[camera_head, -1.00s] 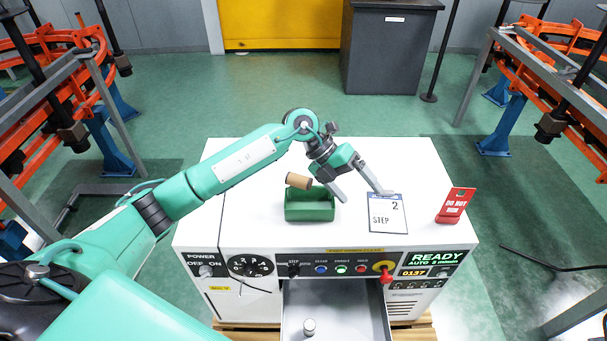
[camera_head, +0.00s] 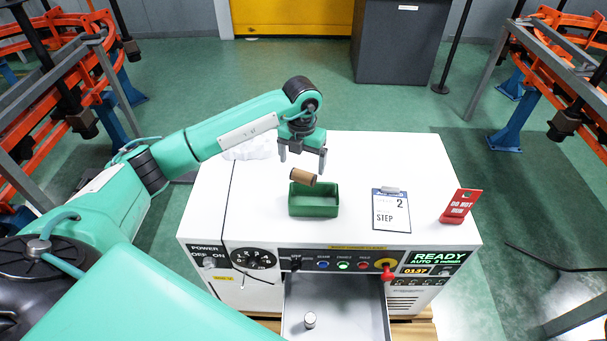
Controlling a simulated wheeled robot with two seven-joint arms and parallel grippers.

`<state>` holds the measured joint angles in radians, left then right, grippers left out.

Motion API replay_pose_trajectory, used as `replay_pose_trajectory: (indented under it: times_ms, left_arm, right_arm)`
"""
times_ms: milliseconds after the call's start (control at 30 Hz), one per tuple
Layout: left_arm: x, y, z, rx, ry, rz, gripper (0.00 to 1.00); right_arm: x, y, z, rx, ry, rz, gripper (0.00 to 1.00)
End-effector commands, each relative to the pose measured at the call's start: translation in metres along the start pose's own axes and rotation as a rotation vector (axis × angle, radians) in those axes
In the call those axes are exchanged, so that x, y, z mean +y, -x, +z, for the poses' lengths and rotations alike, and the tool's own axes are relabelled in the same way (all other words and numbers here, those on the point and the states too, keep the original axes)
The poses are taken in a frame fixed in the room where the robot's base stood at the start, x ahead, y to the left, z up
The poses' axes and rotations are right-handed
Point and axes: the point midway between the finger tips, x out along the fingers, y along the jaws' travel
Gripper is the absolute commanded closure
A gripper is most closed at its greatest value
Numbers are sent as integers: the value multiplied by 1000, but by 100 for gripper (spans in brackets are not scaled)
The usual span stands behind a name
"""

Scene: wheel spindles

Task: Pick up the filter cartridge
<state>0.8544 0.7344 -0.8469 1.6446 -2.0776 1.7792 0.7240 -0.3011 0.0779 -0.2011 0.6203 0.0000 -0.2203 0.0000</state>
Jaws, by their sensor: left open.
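A brown cylinder with a dark end, which looks like the filter cartridge (camera_head: 302,177), lies tilted at the back rim of a small green bin (camera_head: 314,210) on the white cabinet top. I cannot tell whether it rests on the rim or inside. My left gripper (camera_head: 303,164) points down just above and behind the cartridge in the picture. Its two fingers are apart with nothing between them. My right gripper is not in view.
A clipboard with a "STEP 2" card (camera_head: 391,213) and a red tag stand (camera_head: 459,207) are to the right. A crumpled white cloth (camera_head: 247,149) lies at the back left. An open drawer (camera_head: 345,316) in front holds a small metal cylinder (camera_head: 310,320).

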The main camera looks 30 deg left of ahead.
Motion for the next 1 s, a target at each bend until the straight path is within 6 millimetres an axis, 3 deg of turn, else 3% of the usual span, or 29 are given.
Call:
replay_pose_trajectory:
  times_ms: [167, 333, 500, 767, 1000]
  left_arm:
    - [-1, -10, 1, 2, -1, -1, 11]
    - [-1, -33, 7, 4, 0, -1, 11]
    - [-1, -54, 7, 1, -2, -1, 11]
    - [-1, -57, 7, 0, -2, -1, 11]
    - [-1, -57, 7, 0, -2, -1, 58]
  right_arm:
    - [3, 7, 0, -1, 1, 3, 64]
    - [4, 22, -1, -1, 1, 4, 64]
    - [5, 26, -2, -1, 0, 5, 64]
    - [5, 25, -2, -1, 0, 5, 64]
    - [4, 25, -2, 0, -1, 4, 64]
